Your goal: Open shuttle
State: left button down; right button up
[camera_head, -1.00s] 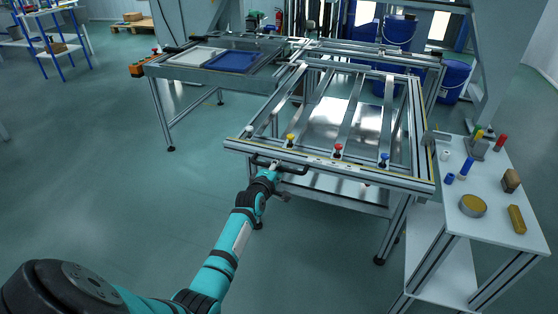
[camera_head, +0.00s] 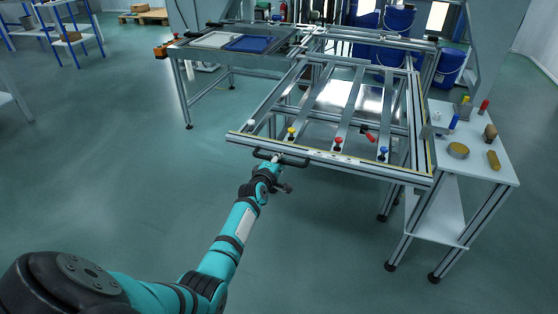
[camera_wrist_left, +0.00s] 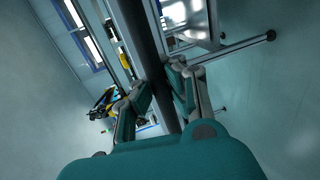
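The shuttle is a metal frame with parallel slats; its front rail (camera_head: 330,160) faces me. A black handle (camera_head: 262,154) sits on the left part of that rail. My left gripper (camera_head: 275,161) is at the handle in the head view. In the left wrist view its two fingers (camera_wrist_left: 157,85) lie on both sides of a dark bar (camera_wrist_left: 140,35), seemingly shut on the handle. Yellow, red and blue knobs stand along the front rail, the red one (camera_head: 338,142) in the middle. The frame's front part overhangs open floor. My right gripper is out of view.
A side table (camera_head: 475,170) with small coloured parts stands close at the frame's right. A fixture table with a blue tray (camera_head: 249,43) is behind left. Blue buckets (camera_head: 398,20) stand at the back. The floor at left and in front is clear.

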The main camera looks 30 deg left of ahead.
pick_arm(q)
jog(key=shift+r, duration=0.1)
jog(key=c, duration=2)
grip_release()
jog(key=o, duration=0.7)
jog(key=shift+s, duration=0.15)
jog(key=v, duration=1.1)
jog(key=shift+s+d, duration=0.1)
jog(key=shift+s, duration=0.3)
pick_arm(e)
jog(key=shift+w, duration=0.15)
